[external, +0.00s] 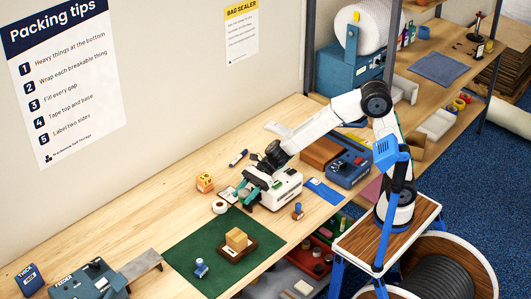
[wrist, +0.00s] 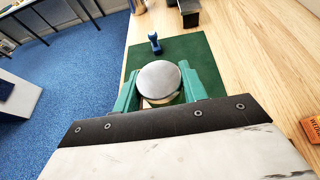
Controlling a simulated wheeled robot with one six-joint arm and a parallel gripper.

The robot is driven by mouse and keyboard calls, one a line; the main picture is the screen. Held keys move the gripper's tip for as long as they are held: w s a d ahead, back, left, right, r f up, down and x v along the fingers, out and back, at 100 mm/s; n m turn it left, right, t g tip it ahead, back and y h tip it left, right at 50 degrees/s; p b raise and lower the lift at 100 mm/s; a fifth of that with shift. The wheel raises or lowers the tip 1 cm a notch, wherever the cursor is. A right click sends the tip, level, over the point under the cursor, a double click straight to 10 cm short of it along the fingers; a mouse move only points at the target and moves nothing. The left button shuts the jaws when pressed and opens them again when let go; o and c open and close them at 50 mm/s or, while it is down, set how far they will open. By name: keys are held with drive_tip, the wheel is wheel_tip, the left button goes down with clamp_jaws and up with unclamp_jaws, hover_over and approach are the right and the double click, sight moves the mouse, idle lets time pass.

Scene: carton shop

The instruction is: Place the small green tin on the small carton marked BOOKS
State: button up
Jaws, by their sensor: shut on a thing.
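My gripper (wrist: 158,88) is shut on a round tin (wrist: 158,80); its plain silver lid faces the wrist camera and its side is mostly hidden. In the external view my gripper (external: 241,197) is over the table, behind and right of the green mat; the tin is hard to make out there.
A blue-handled stamp (external: 201,269) stands on the mat.

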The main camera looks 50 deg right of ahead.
drive_tip(key=s+d+f+n+g+h, duration=0.1)
drive_tip(key=s+n+g, duration=0.15)
drive_tip(key=s, duration=0.55)
drive_tip(key=s+d+f+n+g, duration=0.1)
drive_tip(key=s+f+n+g, duration=0.15)
drive_tip(key=s, duration=0.55)
hover_over(236, 234)
drive_tip(key=shift+s+d+f, duration=0.15)
drive_tip(key=shift+s+f, duration=0.1)
drive_tip(key=shift+f, duration=0.1)
drive_tip(key=shift+w+a+f, duration=0.2)
drive_tip(key=shift+f, duration=1.55)
drive_tip(key=o, duration=1)
drive_tip(key=shift+f, duration=0.15)
